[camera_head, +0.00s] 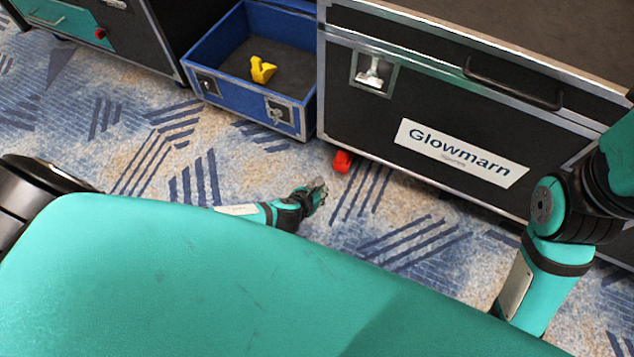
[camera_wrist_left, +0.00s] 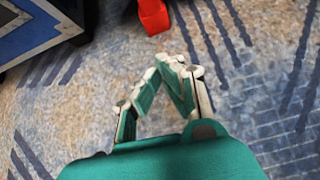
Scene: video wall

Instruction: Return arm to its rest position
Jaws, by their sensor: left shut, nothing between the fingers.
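My left gripper (camera_head: 318,190) shows just beyond the teal body part of mine that fills the lower head view. It is over the patterned carpet, in front of the blue box and the black case. In the left wrist view, the fingers of my left gripper (camera_wrist_left: 170,65) come together at the tips with nothing between them. My right arm (camera_head: 560,235) comes down at the right side of the head view. Its gripper is hidden or out of frame.
An open blue box (camera_head: 235,97) holds a yellow object (camera_head: 262,70). A large black case (camera_head: 400,110) marked "Glowmarn" stands beside it, with a red part (camera_head: 343,161) at its lower left corner. Another dark case (camera_head: 150,45) stands at upper left.

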